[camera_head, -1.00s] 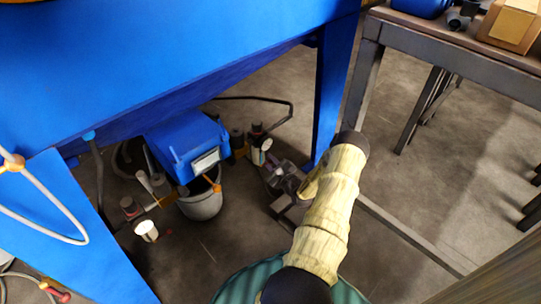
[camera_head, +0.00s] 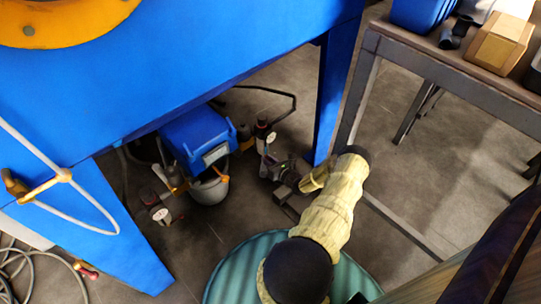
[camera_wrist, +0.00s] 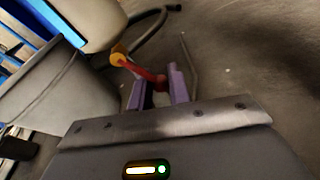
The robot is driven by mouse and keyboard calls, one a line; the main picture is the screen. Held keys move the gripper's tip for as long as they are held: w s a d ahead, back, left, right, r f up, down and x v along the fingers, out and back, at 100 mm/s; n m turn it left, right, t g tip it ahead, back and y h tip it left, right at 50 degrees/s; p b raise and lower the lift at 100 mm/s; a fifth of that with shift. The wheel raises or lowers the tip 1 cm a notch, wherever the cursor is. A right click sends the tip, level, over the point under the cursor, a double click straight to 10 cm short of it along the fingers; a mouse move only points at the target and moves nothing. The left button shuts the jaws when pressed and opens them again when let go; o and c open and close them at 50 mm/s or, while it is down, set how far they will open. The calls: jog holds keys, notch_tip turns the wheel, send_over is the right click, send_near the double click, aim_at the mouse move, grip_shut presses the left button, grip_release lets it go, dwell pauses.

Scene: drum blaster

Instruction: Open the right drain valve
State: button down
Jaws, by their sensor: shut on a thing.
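A red lever (camera_wrist: 142,72) shows in the wrist view, running from a yellow-orange fitting (camera_wrist: 118,54) down to my fingers. My gripper (camera_wrist: 158,90) has its two purple fingers around the lever's end and is shut on it. The lever cannot be made out there. I cannot tell from these views how far the valve is turned.
The blue machine (camera_head: 240,60) overhangs the spot, with its blue leg (camera_head: 336,90) close to my arm. A blue box (camera_head: 196,137) sits above the bucket. A dark table frame (camera_head: 450,75) stands at the right. Open floor (camera_head: 450,170) lies beneath it.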

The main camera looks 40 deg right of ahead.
jog(key=shift+a+m+y+p, duration=0.15)
jog(key=shift+a+m+p, duration=0.05)
jog(key=shift+m, duration=0.45)
jog(key=shift+a+m+y+p, duration=0.15)
jog(key=shift+a+m, duration=0.05)
jog(key=shift+m, duration=0.45)
jog(key=c, duration=1.4)
grip_release()
jog(key=shift+s+a+f, duration=0.1)
jog(key=shift+s+d+r+p, duration=0.2)
jog(key=shift+s+r+p, duration=0.7)
jog(key=shift+s, duration=1.95)
jog(key=shift+s+d+r+p, duration=0.2)
jog(key=shift+s+p, duration=1.4)
jog(key=shift+s, duration=1.2)
jog(key=shift+s+d+r+p, duration=0.15)
jog(key=shift+s+r+p, duration=0.75)
jog(key=shift+s, duration=1.95)
jog(key=shift+f+p, duration=0.35)
